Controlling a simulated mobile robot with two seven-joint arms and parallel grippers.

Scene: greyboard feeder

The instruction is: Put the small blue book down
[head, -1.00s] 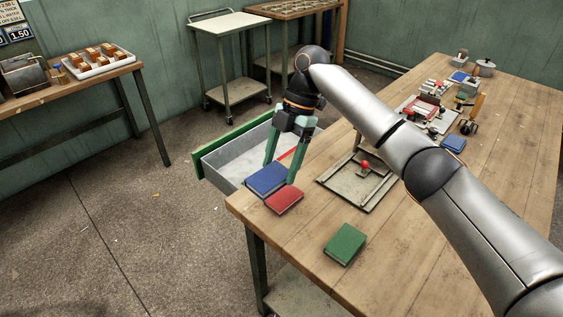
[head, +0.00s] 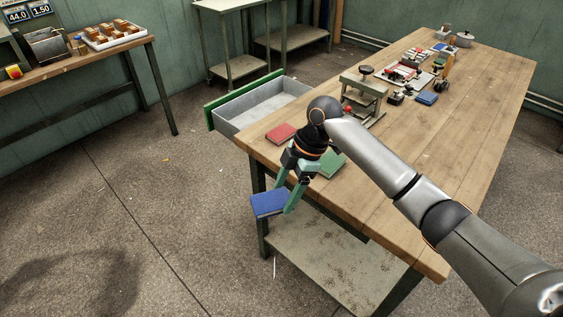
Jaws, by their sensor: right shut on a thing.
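My right gripper (head: 284,199) is shut on a blue book (head: 268,205). It holds the book out past the table's near-left edge, apart from the tabletop, with the floor behind it in the head view. A red book (head: 281,133) lies on the table (head: 420,165) near its left corner. A green book (head: 332,165) lies near the edge, partly hidden by my gripper. Another small blue item (head: 427,98) lies farther back on the table. My left gripper is not in view.
A grey open drawer (head: 262,106) with a green front juts out beyond the table's corner. A metal frame (head: 364,86) and several small tools stand farther along the table. A lower shelf (head: 330,255) is under the tabletop. The table's near right part is bare.

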